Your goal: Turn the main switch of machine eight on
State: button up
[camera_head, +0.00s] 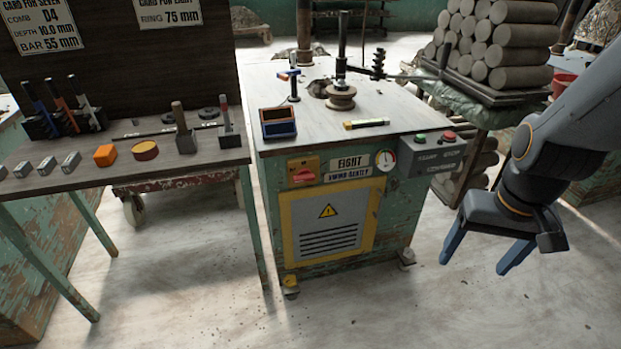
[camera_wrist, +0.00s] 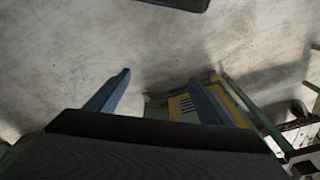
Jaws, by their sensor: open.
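Machine eight (camera_head: 345,210) is a worn green cabinet with a grey top and an "EIGHT" plate (camera_head: 348,168) on its front. Its main switch (camera_head: 304,175) is a red knob on a yellow-orange plate at the upper left of the front. The knob's exact setting is too small to tell. My gripper (camera_head: 480,262) is open and empty, to the right of the cabinet and lower than the switch, with blue fingers pointing down. In the wrist view the two fingers (camera_wrist: 160,100) are spread, with floor and part of the cabinet's yellow-framed panel (camera_wrist: 190,105) beyond.
A grey box with green and red buttons (camera_head: 433,150) juts from the cabinet's upper right corner. A table with tools (camera_head: 120,180) stands at the left. Clay rolls (camera_head: 505,45) are stacked behind at the right. The floor (camera_head: 400,310) in front is clear.

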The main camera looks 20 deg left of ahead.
jog(key=w+a+f+n+t+y+b, duration=0.1)
jog(key=w+a+f+t+b, duration=0.15)
jog(key=w+a+f, duration=0.35)
jog(key=w+a+f+n+t+b, duration=0.1)
jog(key=w+a+f+t+b, duration=0.2)
jog(key=w, duration=0.6)
jog(key=n+t+y+b, duration=0.4)
jog(key=t+y+b, duration=0.4)
jog(key=b, duration=0.8)
send_near(305, 181)
jog(key=w, duration=0.1)
jog(key=shift+a+b+x, duration=0.25)
jog(key=shift+b+x, duration=0.2)
jog(key=shift+x, duration=3.6)
jog(key=shift+s+r, duration=0.1)
jog(key=shift+s, duration=0.05)
jog(key=c, duration=1)
jog(key=shift+c, duration=0.2)
